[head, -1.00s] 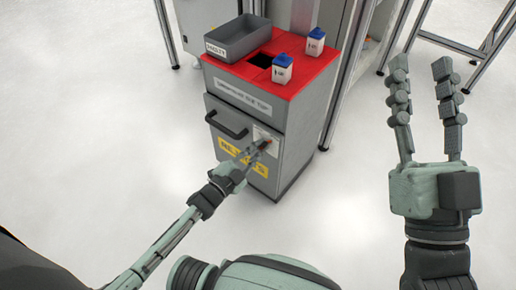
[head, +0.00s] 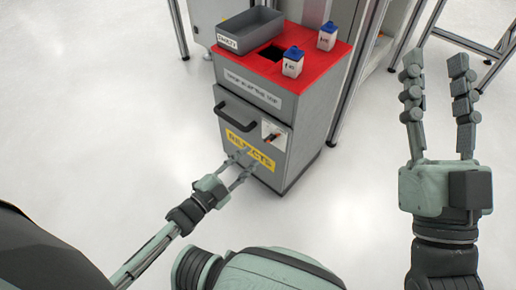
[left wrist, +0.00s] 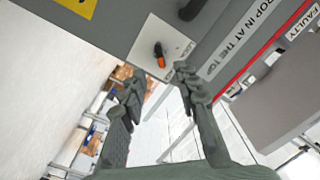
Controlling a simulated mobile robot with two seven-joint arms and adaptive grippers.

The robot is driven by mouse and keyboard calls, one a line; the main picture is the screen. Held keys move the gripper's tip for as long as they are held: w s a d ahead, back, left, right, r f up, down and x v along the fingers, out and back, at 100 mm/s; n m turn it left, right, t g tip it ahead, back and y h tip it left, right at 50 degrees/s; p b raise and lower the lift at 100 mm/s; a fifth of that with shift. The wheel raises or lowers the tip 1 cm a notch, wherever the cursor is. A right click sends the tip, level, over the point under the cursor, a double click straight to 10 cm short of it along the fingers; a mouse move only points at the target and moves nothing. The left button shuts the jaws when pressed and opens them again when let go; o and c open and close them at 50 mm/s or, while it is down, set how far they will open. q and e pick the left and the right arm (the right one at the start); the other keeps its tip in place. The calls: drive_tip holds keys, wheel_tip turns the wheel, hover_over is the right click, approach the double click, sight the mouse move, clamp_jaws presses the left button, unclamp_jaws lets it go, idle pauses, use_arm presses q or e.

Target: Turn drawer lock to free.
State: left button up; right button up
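The drawer lock (head: 272,136) is a small dark lever with an orange end on a white plate, on the grey cabinet's front right of the drawer handle. In the left wrist view the lever (left wrist: 160,55) is close, its orange end toward the picture's bottom. My left gripper (head: 239,161) is open and empty, below and left of the lock in the head view, in front of the yellow label. Its two fingers (left wrist: 158,84) are apart in the wrist view, not touching the lever. My right gripper (head: 436,64) is open and empty, far right of the cabinet.
The drawer has a black bar handle (head: 234,115). On the red top (head: 262,68) stand a grey bin (head: 249,33) and two white bottles with blue caps, beside a dark opening. Metal frames stand behind. The floor (head: 90,110) at left is clear.

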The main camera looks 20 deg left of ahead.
use_arm(q)
drive_tip(key=shift+v, duration=1.55)
drive_tip(key=shift+d+r, duration=0.1)
